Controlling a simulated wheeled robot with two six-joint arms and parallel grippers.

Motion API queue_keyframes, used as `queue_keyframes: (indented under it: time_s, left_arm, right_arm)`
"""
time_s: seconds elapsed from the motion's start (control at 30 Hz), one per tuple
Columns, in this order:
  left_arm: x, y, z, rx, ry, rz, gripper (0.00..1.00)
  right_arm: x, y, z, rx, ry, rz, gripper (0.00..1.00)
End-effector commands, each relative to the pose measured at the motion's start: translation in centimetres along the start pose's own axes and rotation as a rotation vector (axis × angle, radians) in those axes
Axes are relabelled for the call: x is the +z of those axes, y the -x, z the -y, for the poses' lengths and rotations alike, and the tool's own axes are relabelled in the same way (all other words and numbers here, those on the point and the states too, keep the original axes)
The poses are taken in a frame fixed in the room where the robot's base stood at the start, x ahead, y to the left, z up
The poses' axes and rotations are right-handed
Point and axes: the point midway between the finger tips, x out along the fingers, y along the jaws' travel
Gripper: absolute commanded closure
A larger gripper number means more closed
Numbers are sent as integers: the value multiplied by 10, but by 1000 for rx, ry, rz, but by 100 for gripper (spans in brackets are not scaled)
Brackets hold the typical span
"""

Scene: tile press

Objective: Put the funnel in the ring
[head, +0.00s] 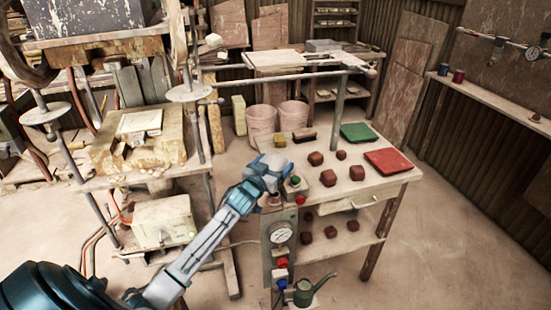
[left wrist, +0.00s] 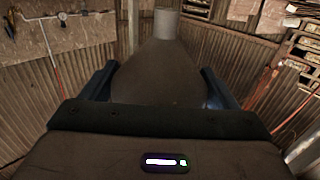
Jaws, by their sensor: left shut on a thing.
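My left gripper (head: 268,177) is over the near left corner of the wooden worktable, beside the control post. In the left wrist view its two dark blue fingers stand on either side of a grey-brown funnel (left wrist: 158,75). The gripper is shut on the funnel's wide body. The narrower, paler spout (left wrist: 167,24) points away from the gripper. In the head view the funnel is mostly hidden by the gripper and cannot be made out clearly. I cannot pick out the ring in either view. My right gripper is not in view.
The worktable (head: 345,192) holds several brown lumps, a green tile (head: 358,132) and a red tile (head: 388,161). A control post with a gauge (head: 282,234) stands at its near corner. A green watering can (head: 304,292) is below. Open floor lies at right.

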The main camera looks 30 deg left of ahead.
Motion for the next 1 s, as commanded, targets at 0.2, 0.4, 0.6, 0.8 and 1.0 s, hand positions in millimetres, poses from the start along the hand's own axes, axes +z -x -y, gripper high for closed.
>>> queue_keyframes:
  time_s: [0.2, 0.4, 0.6, 0.8, 1.0]
  left_arm:
    - [13, 0, 0, 0, 0, 0, 45]
    - [29, 0, 0, 0, 0, 1, 45]
    - [45, 0, -1, 1, 0, 0, 45]
    - [60, 0, -1, 1, 0, 0, 45]
    - [75, 0, -1, 1, 0, 0, 45]
  right_arm:
    - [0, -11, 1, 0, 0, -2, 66]
    - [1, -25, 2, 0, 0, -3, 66]
    - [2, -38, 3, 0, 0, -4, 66]
    - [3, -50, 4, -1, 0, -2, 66]
    - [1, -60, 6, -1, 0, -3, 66]
